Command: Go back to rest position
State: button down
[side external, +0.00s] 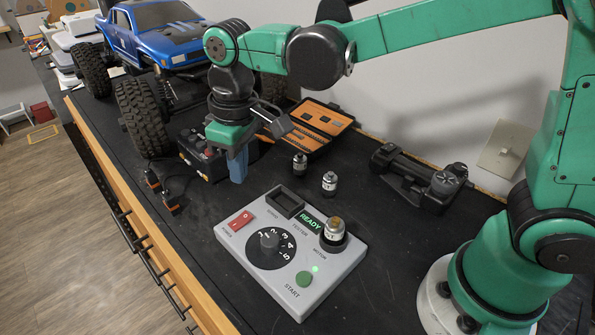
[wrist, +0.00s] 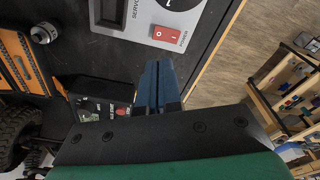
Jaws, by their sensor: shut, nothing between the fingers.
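My gripper (side external: 238,168) has blue fingers pressed together, with nothing between them. In the side external view it points down above the bench, behind the grey tester box (side external: 318,273) and in front of a black battery or charger box (side external: 196,150). In the wrist view the shut fingers (wrist: 158,85) reach toward the tester's red power switch (wrist: 166,35), with a gap between them. The tester shows a green READY display (side external: 311,221), a lit green light and a motor (side external: 334,231) standing upright in its socket.
A blue crawler truck (side external: 165,35) stands at the back left. Small orange-black parts (side external: 165,190) lie near the wooden left edge.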

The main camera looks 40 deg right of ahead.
jog(key=s+d+r+m+t, duration=0.1)
jog(key=s+d+m+t, duration=0.4)
jog(key=d, duration=0.7)
jog(key=shift+s+d+r+t, duration=0.2)
jog(key=shift+s+t, duration=0.4)
jog(key=shift+s, duration=0.55)
